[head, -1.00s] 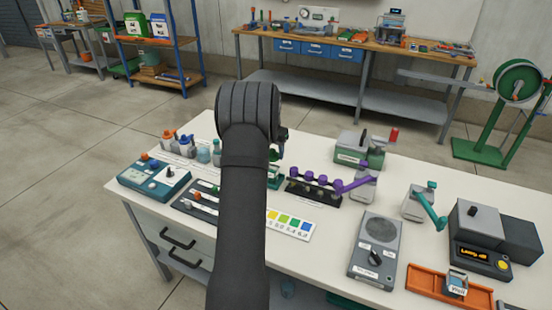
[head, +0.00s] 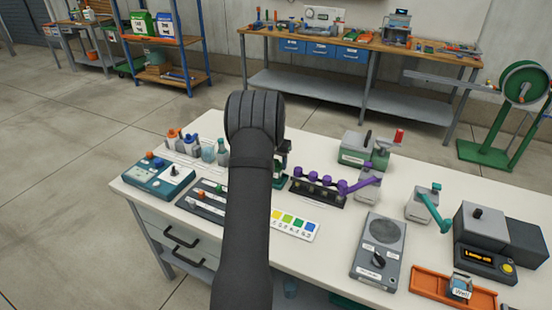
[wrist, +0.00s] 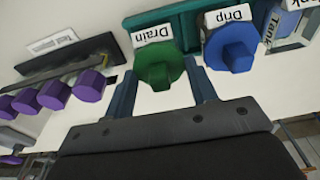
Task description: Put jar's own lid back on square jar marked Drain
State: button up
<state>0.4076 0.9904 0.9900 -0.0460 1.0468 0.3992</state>
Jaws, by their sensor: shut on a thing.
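In the wrist view, my gripper (wrist: 160,68) is shut on a green lid (wrist: 157,60) with a raised knob, one finger on each side. The lid is right beside the white label reading Drain (wrist: 153,34), over the place of the Drain jar. The jar's body is mostly hidden under the lid, and I cannot tell whether the lid is seated. In the head view, my arm hides the gripper tips and most of the jars.
A row of purple knobs (wrist: 55,93) on a dark rack is to the left in the wrist view. A square container marked Tank (wrist: 290,42) is at the right. In the head view, a colour chart (head: 291,225) and a grey device (head: 379,252) lie on the white table.

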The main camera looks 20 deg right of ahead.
jog(key=o, duration=1)
jog(key=shift+o, duration=0.2)
jog(key=shift+r, duration=3.5)
notch_tip(320, 180, down, 7)
jog(key=shift+r, duration=0.8)
